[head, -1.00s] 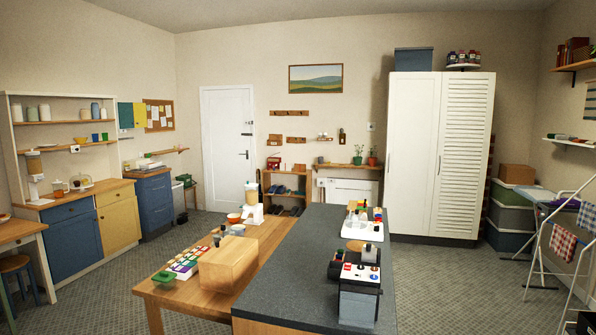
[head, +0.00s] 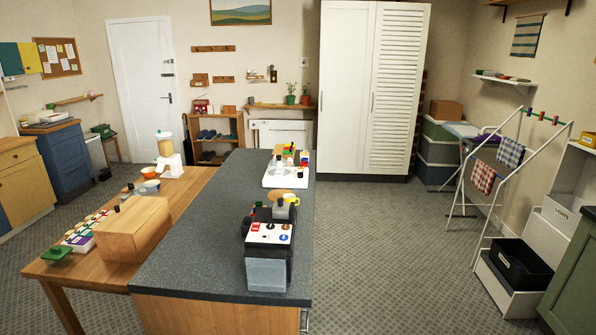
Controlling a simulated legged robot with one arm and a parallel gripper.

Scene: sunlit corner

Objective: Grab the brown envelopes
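I cannot make out any brown envelopes for certain. A small brown wall holder (head: 200,79) hangs on the back wall right of the door, but its contents are too small to tell. A second small brown rack (head: 223,78) hangs beside it, below a row of hooks (head: 213,48). My gripper is not in view.
A dark-topped counter (head: 190,240) and an adjoining wooden table (head: 190,185) stand ahead, carrying a wooden box (head: 133,230) and a button-topped device (head: 268,255). A drying rack (head: 500,185) and stepped white bins (head: 510,290) stand right. Carpet (head: 390,250) between is clear.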

